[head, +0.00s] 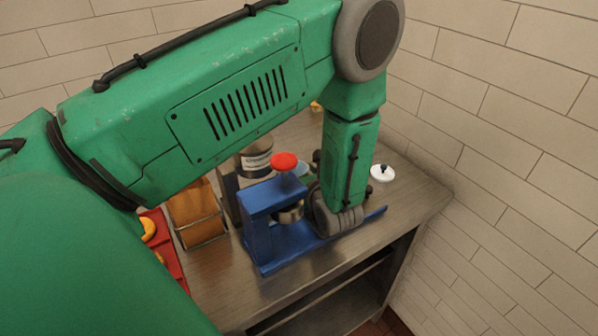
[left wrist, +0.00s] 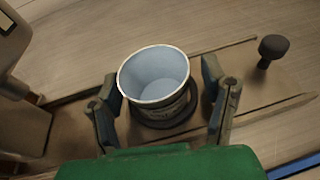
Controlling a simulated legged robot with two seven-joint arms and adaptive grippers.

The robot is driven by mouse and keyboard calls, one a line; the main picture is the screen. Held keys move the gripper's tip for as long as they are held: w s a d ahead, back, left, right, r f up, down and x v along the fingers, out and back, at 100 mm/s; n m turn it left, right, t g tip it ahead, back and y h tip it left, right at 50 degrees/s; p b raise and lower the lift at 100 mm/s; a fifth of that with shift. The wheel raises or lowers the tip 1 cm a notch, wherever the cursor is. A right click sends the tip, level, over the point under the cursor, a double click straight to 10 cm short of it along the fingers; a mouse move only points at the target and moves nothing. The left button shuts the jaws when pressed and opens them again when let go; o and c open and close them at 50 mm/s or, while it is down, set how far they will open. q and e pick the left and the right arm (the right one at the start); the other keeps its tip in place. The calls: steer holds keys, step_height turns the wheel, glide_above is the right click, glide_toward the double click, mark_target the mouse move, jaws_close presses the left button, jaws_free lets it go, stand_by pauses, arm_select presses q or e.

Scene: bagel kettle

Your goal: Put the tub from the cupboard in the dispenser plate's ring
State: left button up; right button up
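The tub (left wrist: 155,75) is a round open cup with a pale blue inside and a light rim. In the left wrist view it stands between the two fingers of my left gripper (left wrist: 160,74), with gaps at its sides. The gripper is open around it. A dark round ring (left wrist: 168,133) shows around the tub's base; how deep the tub sits in it is hidden. In the head view my forearm hides most of the gripper, and a pale blue rim (head: 302,170) shows just left of it. My right gripper is not in view.
A white lid (head: 382,173) with a dark knob lies to the right. A brown holder (head: 197,215) and red tray (head: 168,250) are left.

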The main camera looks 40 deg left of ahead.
arm_select(q)
steer(key=shift+a+f, duration=0.1)
steer(key=shift+a, duration=0.25)
steer(key=shift+s+d, duration=0.15)
steer(key=shift+d, duration=0.1)
steer(key=p+v, duration=0.1)
steer(key=v, duration=0.3)
steer(key=p+v, duration=0.1)
steer(key=v, duration=0.2)
steer(key=p+v, duration=0.1)
steer(key=v, duration=0.3)
steer(key=shift+d+r+p, duration=0.3)
steer(key=shift+d, duration=0.1)
steer(key=shift+a+f, duration=0.15)
steer(key=shift+a, duration=0.2)
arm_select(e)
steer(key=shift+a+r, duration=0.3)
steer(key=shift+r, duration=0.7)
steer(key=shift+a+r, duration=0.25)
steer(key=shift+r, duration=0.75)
